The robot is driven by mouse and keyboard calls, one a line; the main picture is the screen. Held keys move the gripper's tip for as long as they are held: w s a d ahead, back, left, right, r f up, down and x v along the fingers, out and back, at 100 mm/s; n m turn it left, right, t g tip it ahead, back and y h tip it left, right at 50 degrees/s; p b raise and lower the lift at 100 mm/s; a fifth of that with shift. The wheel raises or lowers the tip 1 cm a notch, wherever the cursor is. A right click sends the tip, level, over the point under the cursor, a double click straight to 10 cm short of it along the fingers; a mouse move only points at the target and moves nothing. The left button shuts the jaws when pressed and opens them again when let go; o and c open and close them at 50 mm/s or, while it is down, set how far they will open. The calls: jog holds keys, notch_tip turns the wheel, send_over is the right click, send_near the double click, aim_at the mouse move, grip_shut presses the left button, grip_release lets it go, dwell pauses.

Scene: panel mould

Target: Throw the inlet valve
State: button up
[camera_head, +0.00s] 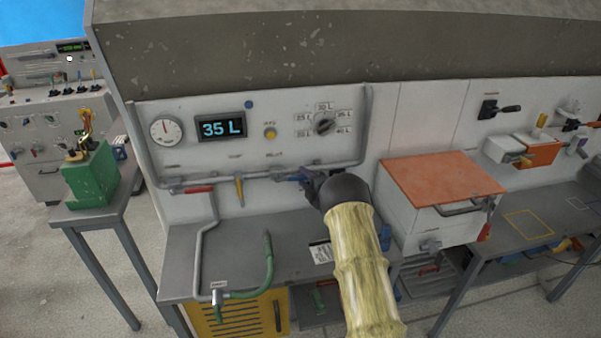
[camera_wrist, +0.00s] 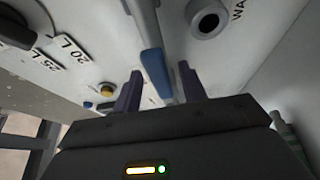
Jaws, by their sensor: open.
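A blue lever handle (camera_wrist: 157,72) shows in the wrist view, on a grey pipe along the panel. My gripper (camera_wrist: 161,84) is open, with one dark finger on each side of the handle's near end. Gaps show beside the handle, and I see no clear grip on it. In the head view my gripper (camera_head: 310,184) is at the pipe below the selector knob, and the blue handle (camera_head: 292,178) is partly hidden by it. I cannot read a label naming the inlet valve. A red lever (camera_head: 198,189) and a yellow lever (camera_head: 239,190) are further left.
The panel holds a round gauge (camera_head: 166,131), a display (camera_head: 220,128) reading 35 L and a selector knob (camera_head: 323,125). A white box with an orange lid (camera_head: 440,178) stands close on the right.

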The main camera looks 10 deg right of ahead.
aim_at(304, 178)
jog(key=shift+p+x, duration=0.3)
jog(key=shift+x, duration=1.3)
grip_shut()
